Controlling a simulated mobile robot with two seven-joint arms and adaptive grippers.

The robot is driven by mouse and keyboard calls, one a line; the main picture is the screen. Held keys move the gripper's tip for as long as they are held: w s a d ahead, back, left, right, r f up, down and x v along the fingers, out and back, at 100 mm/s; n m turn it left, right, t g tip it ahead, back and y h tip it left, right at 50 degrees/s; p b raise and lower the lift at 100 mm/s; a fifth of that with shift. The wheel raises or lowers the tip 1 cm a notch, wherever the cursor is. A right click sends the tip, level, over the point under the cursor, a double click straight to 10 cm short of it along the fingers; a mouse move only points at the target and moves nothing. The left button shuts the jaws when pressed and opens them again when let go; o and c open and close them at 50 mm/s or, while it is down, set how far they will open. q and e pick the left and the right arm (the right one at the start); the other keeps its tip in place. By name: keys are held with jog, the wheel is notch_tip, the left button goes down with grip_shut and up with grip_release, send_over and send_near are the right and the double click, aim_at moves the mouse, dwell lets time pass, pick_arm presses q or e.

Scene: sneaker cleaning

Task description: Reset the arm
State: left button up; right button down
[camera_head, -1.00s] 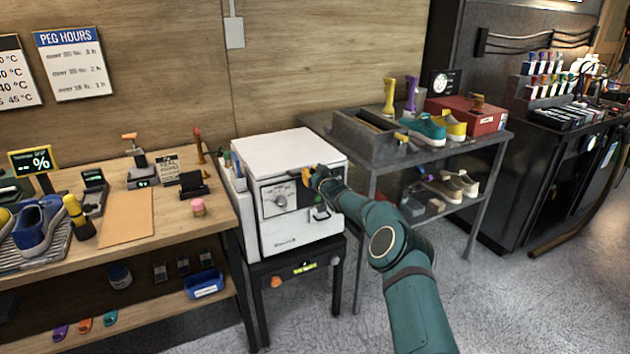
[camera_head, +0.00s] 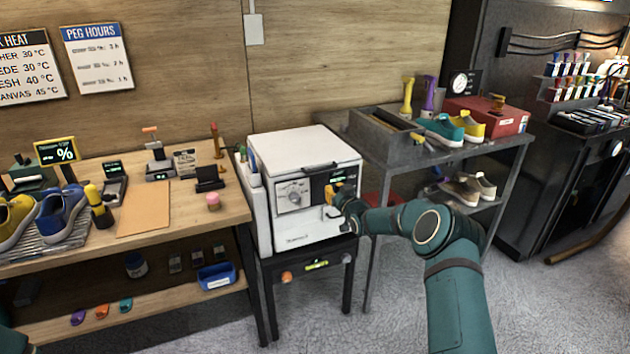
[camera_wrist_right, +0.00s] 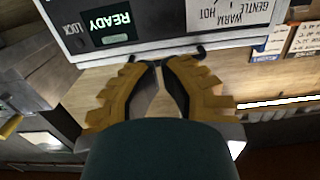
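My right gripper (camera_head: 334,201) is in front of the white machine (camera_head: 306,146), near the right side of its face and below the small green-lit display (camera_head: 337,178). In the right wrist view, the two orange-yellow fingers of my right gripper (camera_wrist_right: 161,64) lean toward each other. A narrow gap shows between their dark pads, and no held object is visible. The machine's panel in that view has a display reading READY (camera_wrist_right: 109,28). A dark handle on the machine lies behind the fingertips; contact is unclear. My left gripper is out of view.
A wooden bench (camera_head: 170,212) with sneakers and small tools stands left. A grey metal shelf (camera_head: 412,160) with shoes and a red box (camera_head: 487,115) stands right, close to my right arm. Open floor (camera_head: 400,320) lies in front.

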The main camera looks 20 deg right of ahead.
jog(key=s+a+f+m+g+y, duration=0.15)
jog(key=s+a+f+g, duration=0.25)
jog(key=s+a+f, duration=0.65)
jog(key=s+a+f+n+g+y, duration=0.15)
jog(key=s+a+f+g, duration=0.4)
jog(key=a, duration=0.75)
jog(key=s+a+f+g, duration=0.1)
jog(key=s+a+g, duration=0.1)
jog(key=s, duration=0.8)
jog(key=s+a+f+m+g, duration=0.1)
jog(key=s+a+f+g, duration=0.1)
jog(key=s, duration=0.8)
jog(key=s+a+f+g, duration=0.1)
jog(key=s+a, duration=0.3)
jog(key=s, duration=0.7)
jog(key=shift+f+m+g+y, duration=0.3)
jog(key=shift+g+y, duration=0.1)
jog(key=shift+g, duration=0.15)
